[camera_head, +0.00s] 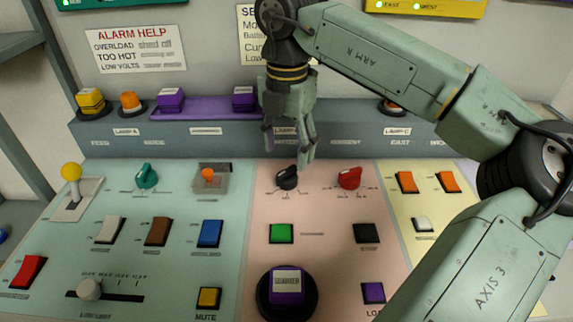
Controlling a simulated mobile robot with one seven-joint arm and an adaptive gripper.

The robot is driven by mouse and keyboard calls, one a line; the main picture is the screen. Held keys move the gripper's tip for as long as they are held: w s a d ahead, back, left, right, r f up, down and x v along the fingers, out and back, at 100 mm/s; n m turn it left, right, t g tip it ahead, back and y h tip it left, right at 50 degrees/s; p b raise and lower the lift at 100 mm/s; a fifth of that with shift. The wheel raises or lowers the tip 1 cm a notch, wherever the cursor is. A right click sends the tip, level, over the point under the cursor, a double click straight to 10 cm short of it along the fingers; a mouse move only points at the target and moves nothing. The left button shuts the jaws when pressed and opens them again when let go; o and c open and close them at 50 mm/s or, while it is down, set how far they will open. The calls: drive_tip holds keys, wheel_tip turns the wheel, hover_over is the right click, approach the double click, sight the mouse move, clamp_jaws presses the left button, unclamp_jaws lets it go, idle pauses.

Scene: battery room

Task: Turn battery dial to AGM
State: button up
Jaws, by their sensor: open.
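A black dial (287,178) sits on the pink panel (325,258), with small markings around it that are too small to read. The label strip above it is partly hidden by my gripper, so I cannot confirm that this is the battery dial. A red dial (349,178) is to its right on the same panel, and a teal dial (147,176) is on the green panel at left. My gripper (289,147) points down, open and empty, above and behind the black dial in the picture. It appears apart from the dial.
A green button (281,233), a black switch (367,233) and a large purple button (287,286) are nearer the front. A raised ledge (230,135) with purple blocks and lamps runs behind the panels. My arm covers much of the right side.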

sight(287, 171)
wheel_tip(287, 171, down, 6)
drive_tip(key=shift+f+p, duration=0.25)
drive_tip(key=shift+p, duration=0.35)
drive_tip(key=shift+c, duration=0.2)
drive_tip(key=c, duration=1.1)
